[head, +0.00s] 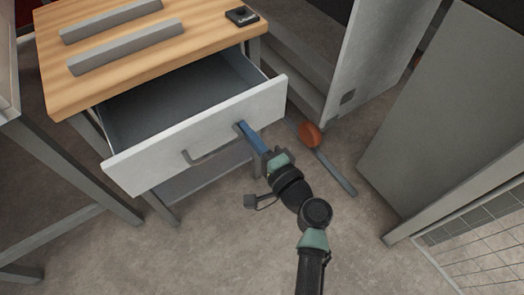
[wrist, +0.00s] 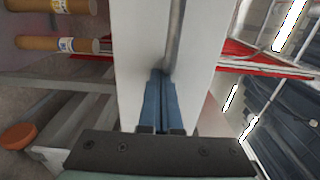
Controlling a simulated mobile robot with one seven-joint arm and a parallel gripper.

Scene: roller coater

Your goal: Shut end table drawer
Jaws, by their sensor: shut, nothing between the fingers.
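The end table (head: 95,92) has a wooden top and a grey frame. Its drawer (head: 130,168) is pulled out, with the empty grey inside showing and a bar handle (head: 205,157) on its white front. My gripper (head: 241,127) is shut and empty, with its blue fingertips at the drawer front, right of the handle. In the wrist view the shut fingers (wrist: 161,75) point at the white drawer front (wrist: 140,35). They look in contact with it or very close; I cannot tell which.
Two grey bars (head: 125,48) and a small black device (head: 242,16) lie on the tabletop. A grey cabinet with an open door (head: 385,50) stands to the right. An orange-brown round object (head: 309,134) is beside my arm. Bare floor (head: 110,255) lies in front.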

